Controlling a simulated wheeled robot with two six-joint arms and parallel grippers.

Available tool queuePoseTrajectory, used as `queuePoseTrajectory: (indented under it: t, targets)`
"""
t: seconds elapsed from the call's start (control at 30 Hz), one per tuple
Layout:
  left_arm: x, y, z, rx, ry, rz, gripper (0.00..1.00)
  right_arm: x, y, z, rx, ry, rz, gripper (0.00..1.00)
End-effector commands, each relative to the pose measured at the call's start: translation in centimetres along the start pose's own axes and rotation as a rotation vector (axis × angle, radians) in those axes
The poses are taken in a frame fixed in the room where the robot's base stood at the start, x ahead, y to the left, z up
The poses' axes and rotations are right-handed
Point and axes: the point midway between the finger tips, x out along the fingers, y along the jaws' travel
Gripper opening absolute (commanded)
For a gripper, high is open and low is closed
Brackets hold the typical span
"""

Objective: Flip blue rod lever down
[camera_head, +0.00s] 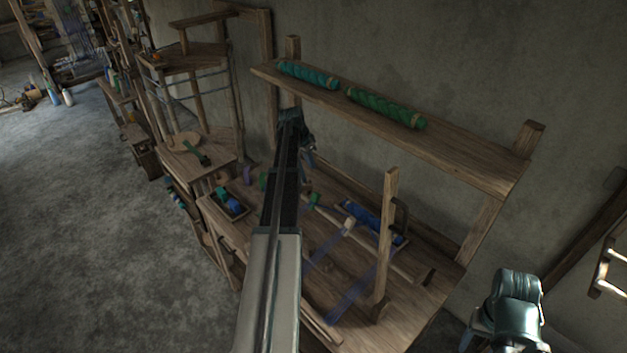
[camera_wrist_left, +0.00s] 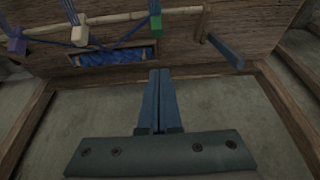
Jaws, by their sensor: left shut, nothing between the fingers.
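In the left wrist view a pale rod (camera_wrist_left: 115,18) runs along the top. A blue block (camera_wrist_left: 17,42), a cream block (camera_wrist_left: 79,36) and a green block (camera_wrist_left: 155,22) hang on it; I cannot tell for certain which part is the blue rod lever. A dark blue-grey bar (camera_wrist_left: 224,52) sticks out at the right. My left gripper (camera_wrist_left: 159,75) is shut and empty, below the rod and touching none of these. In the head view my left gripper (camera_head: 311,158) is small, at the loom's far side, partly hidden by my arm.
A shelf (camera_head: 460,160) with a teal roll (camera_head: 307,74) and a green roll (camera_head: 386,107) stands above the loom table (camera_head: 425,300). A wooden post (camera_head: 387,235) rises from the table. A tray of blue material (camera_wrist_left: 112,57) lies behind the rod. Open floor (camera_head: 90,240) is at left.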

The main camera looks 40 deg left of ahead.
Motion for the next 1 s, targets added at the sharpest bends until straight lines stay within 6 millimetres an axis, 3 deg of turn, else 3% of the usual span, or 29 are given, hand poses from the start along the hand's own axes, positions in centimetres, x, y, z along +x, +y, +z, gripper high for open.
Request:
queuePoseTrajectory:
  t: [0.27, 0.87, 1.0]
  targets:
    - [2.2, 0.0, 0.1, 0.001, 0.0, 0.0, 0.0, 2.0, -0.2, -0.1, -0.004, 0.0, 0.001, 0.62]
    - [10.9, 0.0, 0.2, 0.0, 0.0, 0.0, 0.0, 10.2, -0.9, -0.6, -0.012, 0.0, 0.003, 0.62]
    - [12.1, 0.1, 1.9, -0.001, 0.0, 0.0, 0.0, 12.0, -1.1, -0.7, -0.011, 0.0, 0.003, 0.62]
